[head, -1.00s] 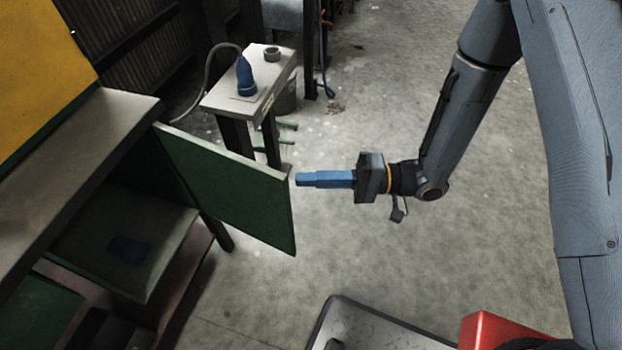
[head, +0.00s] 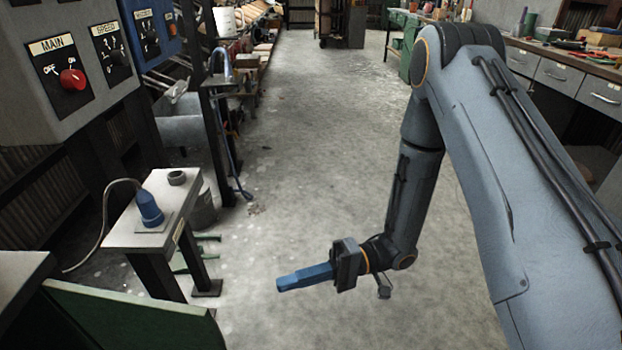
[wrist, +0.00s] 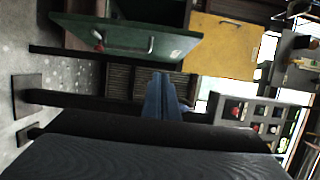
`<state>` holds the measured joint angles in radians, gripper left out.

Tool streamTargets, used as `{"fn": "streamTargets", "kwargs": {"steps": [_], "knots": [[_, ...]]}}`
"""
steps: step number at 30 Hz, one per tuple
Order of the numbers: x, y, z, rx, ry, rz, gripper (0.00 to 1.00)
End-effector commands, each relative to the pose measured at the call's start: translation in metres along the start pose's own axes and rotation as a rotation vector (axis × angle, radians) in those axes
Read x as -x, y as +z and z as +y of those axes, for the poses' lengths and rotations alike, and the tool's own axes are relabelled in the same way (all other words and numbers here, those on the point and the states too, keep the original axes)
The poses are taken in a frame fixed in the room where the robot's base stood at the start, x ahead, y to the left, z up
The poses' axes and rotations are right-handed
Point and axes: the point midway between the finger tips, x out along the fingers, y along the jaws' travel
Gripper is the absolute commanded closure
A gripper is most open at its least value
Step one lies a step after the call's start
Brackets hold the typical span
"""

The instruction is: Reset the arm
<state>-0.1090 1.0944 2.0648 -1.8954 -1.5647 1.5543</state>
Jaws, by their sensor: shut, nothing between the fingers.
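My gripper (head: 279,284) has blue fingers closed together, with nothing between them. In the head view it points left over bare concrete floor, at the lower middle. It is apart from the green cabinet door (head: 130,322) at the lower left and from the small stand (head: 125,236). In the wrist view my blue fingers (wrist: 160,78) show at the centre, in front of a dark slatted wall. The green door with its handle (wrist: 130,38) shows above them in that view.
A blue cone-shaped plug (head: 149,208) and a dark ring (head: 177,177) sit on the small stand. A grey control panel (head: 62,62) with a red knob stands at the upper left. A workbench with drawers (head: 560,75) is at the right. The middle floor is clear.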

Motion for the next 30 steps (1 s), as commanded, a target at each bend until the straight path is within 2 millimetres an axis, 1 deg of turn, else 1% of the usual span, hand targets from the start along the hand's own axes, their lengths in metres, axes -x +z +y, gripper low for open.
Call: {"fn": "streamTargets", "kwargs": {"steps": [2,5,8,9,11,12,13,14,15,17,18,20,21,23,24,26,27,29,30], "knots": [[0.001,-0.003,0.0,0.011,0.012,0.009,1.0],[0.003,-0.02,0.001,0.072,0.082,0.058,1.0],[0.013,-0.054,0.003,0.188,0.233,0.158,1.0],[0.021,-0.071,0.003,0.242,0.313,0.206,1.0],[0.038,-0.097,0.002,0.319,0.446,0.282,1.0],[0.052,-0.113,0.0,0.365,0.536,0.329,1.0],[0.064,-0.123,-0.003,0.394,0.604,0.363,1.0],[0.075,-0.133,-0.006,0.419,0.671,0.394,1.0],[0.092,-0.143,-0.01,0.447,0.76,0.433,1.0],[0.119,-0.154,-0.019,0.475,0.893,0.486,1.0],[0.138,-0.159,-0.026,0.486,0.98,0.517,1.0],[0.166,-0.161,-0.038,0.487,1.106,0.557,1.0],[0.184,-0.159,-0.046,0.479,1.187,0.578,1.0],[0.209,-0.152,-0.059,0.453,1.301,0.604,1.0],[0.225,-0.143,-0.068,0.427,1.372,0.613,1.0],[0.245,-0.127,-0.081,0.377,1.466,0.623,1.0],[0.256,-0.113,-0.088,0.336,1.523,0.622,1.0],[0.269,-0.089,-0.1,0.266,1.593,0.614,1.0],[0.275,-0.072,-0.107,0.216,1.629,0.603,1.0]]}}
